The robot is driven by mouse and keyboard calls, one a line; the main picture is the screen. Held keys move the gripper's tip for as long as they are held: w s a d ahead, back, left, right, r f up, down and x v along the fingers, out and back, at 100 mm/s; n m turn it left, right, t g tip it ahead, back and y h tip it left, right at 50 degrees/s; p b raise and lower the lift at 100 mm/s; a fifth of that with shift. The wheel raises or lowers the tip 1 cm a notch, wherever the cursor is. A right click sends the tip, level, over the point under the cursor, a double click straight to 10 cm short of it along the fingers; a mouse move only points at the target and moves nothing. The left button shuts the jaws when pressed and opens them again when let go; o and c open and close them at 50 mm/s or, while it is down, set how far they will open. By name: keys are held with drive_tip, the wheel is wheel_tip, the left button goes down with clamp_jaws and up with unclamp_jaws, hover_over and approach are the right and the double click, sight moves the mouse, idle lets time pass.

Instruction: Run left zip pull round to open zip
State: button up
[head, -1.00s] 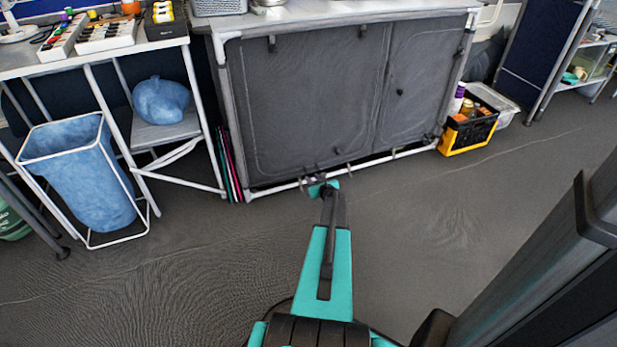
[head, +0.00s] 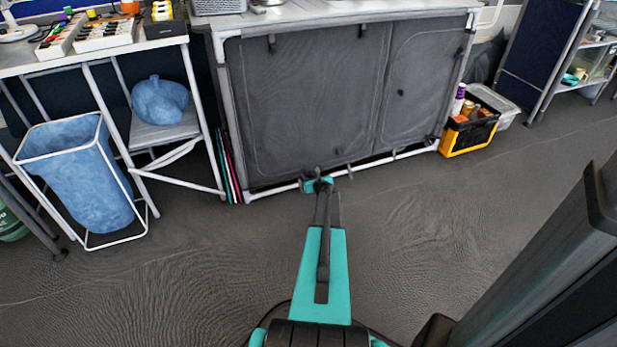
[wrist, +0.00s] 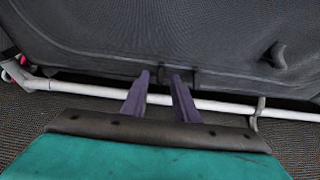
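The grey fabric cupboard (head: 310,100) has a wide left panel and a narrower right one, each outlined by a curved seam. My gripper (head: 318,178) is low at the front of the left panel, near its bottom edge. In the wrist view my gripper (wrist: 160,77) has its two purple fingers apart, tips at the fabric's lower edge (wrist: 100,55). A small dark piece shows between and beside the tips. I cannot tell whether it is the left zip pull or whether the fingers touch it. A small dark tab (head: 400,92) sits on the right panel.
A white frame rail (wrist: 90,88) runs just below the fabric, with a grey hook (wrist: 257,114) on it. A dark strap loop (wrist: 279,55) hangs at right. A blue bin (head: 80,185) stands left and a yellow-black crate (head: 467,133) right. The floor between is clear.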

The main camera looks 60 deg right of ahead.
clamp_jaws()
idle(1.3)
